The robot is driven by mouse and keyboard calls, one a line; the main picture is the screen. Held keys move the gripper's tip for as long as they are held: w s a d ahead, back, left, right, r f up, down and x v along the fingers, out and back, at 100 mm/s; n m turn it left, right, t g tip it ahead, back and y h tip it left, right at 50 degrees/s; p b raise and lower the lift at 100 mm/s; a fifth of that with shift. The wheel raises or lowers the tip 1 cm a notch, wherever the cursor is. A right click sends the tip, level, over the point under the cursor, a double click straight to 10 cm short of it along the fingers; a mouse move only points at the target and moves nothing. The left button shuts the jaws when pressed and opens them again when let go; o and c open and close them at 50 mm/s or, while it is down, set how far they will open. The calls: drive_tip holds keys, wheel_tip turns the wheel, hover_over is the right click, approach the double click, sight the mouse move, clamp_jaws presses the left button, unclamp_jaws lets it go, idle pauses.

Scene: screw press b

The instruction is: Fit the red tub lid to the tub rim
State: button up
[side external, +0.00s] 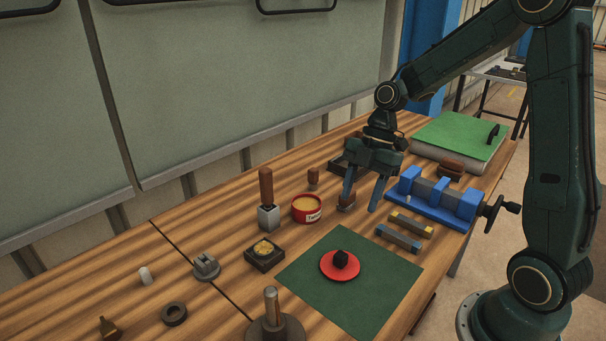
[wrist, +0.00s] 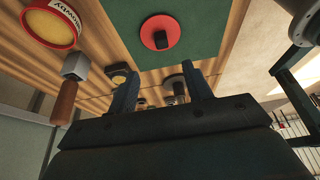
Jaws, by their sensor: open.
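The red lid (side external: 328,268), a flat disc with a black knob, lies on the dark green mat (side external: 345,306). It also shows at the top of the wrist view (wrist: 152,25). The red tub (side external: 299,213) stands on the wooden bench behind and left of the lid, with yellowish contents and a pale label. It shows at the upper left of the wrist view (wrist: 48,26), partly cut off. My gripper (side external: 360,209) is open and empty, fingers pointing down, right of the tub and apart from the lid. Its fingers also show in the wrist view (wrist: 160,70).
A wooden-handled tool (side external: 267,213) stands left of the tub, with a dark square tin (side external: 264,256) in front. A blue vise (side external: 437,197) and small bars (side external: 399,238) are right of my gripper. A rod on a round base (side external: 272,312) stands at the front. Much of the mat is clear.

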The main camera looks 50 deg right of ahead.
hover_over(342, 253)
drive_tip(key=d, duration=0.2)
drive_tip(key=shift+w+d+f, duration=0.1)
drive_tip(key=shift+d+f, duration=0.05)
drive_tip(key=shift+f, duration=3.85)
drive_tip(key=shift+f, duration=0.1)
drive_tip(key=shift+x, duration=2.5)
drive_tip(key=c, duration=1.1)
